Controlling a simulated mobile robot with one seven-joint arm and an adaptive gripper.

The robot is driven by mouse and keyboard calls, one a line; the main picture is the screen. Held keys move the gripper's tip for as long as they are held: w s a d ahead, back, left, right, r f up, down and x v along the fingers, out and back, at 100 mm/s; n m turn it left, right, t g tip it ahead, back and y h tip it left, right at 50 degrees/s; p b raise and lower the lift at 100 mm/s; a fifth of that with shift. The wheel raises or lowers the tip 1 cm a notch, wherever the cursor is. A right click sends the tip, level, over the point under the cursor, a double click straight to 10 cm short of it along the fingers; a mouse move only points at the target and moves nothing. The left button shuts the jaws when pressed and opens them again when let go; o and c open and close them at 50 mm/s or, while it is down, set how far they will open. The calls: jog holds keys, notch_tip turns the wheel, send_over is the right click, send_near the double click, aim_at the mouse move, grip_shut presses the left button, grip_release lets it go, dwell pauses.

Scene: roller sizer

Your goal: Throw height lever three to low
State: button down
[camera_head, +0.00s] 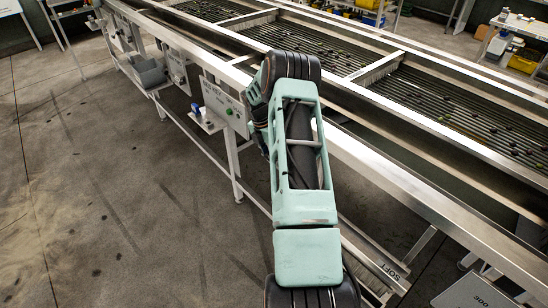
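The roller sizer (328,52) runs diagonally from the upper left to the lower right, with dark round items on its rollers. White control boxes hang along its near side: one (222,103) just left of my arm, another (176,66) farther up-left. A small blue-and-white part (201,118) sits beside the nearer box. I cannot make out which part is height lever three or how it is set. My pale green arm rises in front of the machine and bends at a black joint. My gripper is not visible, and the arm hides part of the machine's side.
A grey bin (150,73) is at the machine's near side, upper left. Metal legs and a long steel rail edge (400,195) border the machine. The concrete floor (90,190) at left is clear. Shelves with yellow crates (522,64) stand at the far right.

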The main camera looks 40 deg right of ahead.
jog(key=shift+w+a+r, duration=0.15)
jog(key=shift+w+r, duration=0.15)
jog(key=shift+w, duration=0.1)
jog(key=c, duration=1.3)
grip_release()
jog(key=shift+o, duration=1.3)
jog(key=shift+s, duration=0.1)
jog(key=shift+s+f, duration=0.15)
jog(key=v, duration=1.2)
